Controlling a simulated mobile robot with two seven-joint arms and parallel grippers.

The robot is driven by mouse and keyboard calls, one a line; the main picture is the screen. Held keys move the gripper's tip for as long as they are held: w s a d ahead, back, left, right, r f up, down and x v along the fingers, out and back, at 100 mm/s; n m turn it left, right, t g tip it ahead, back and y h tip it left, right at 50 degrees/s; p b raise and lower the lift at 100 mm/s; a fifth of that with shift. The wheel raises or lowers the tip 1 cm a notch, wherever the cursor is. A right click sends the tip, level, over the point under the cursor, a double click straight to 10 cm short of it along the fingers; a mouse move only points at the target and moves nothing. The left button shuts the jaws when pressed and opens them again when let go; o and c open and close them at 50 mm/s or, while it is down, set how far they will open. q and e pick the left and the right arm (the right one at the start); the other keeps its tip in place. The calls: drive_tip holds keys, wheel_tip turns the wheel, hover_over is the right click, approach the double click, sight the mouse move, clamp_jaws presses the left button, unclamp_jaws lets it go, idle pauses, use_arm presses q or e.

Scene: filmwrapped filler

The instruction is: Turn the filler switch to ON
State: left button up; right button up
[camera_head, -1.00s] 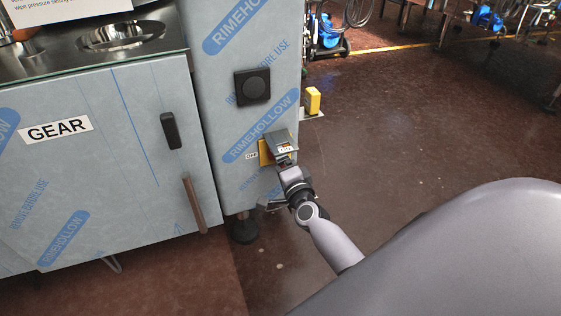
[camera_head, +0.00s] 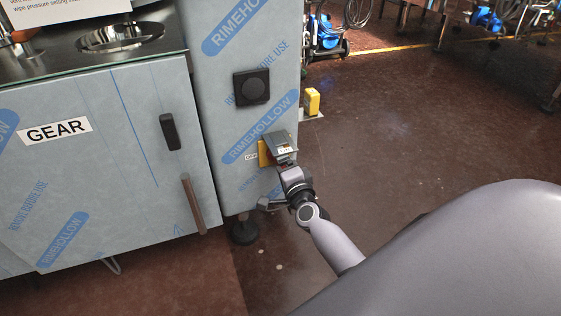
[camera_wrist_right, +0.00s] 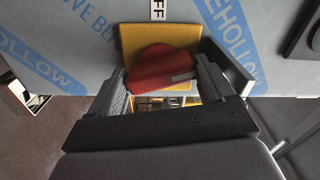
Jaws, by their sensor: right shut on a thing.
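The filler switch is a red rotary knob (camera_wrist_right: 158,66) on a yellow plate (camera_wrist_right: 150,36) in the right wrist view. The knob's pale mark faces right in that view, while a label ending in "FF" (camera_wrist_right: 158,10) sits above the plate. In the head view the yellow plate (camera_head: 263,154) is low on the film-wrapped cabinet, with the OFF label (camera_head: 251,156) to its left. My right gripper (camera_wrist_right: 160,75) has its fingers on both sides of the knob, shut on it. In the head view the hand and a grey guard (camera_head: 279,139) mostly hide the knob. My left gripper is not in view.
A black square knob panel (camera_head: 251,87) is above the switch. A yellow box (camera_head: 312,101) juts from the cabinet's right side. The GEAR cabinet door (camera_head: 110,160) with its dark handle is at left. Brown floor (camera_head: 390,140) is open to the right.

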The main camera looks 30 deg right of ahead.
drive_tip(key=shift+d, duration=0.35)
drive_tip(key=o, duration=0.9)
drive_tip(key=shift+r, duration=0.15)
drive_tip(key=shift+a+f+p+v, duration=0.1)
drive_tip(key=shift+p+v, duration=0.4)
drive_tip(key=shift+v, duration=1.65)
drive_tip(key=shift+a+f+p+v, duration=0.15)
drive_tip(key=shift+p+v, duration=0.3)
drive_tip(key=shift+v, duration=1.65)
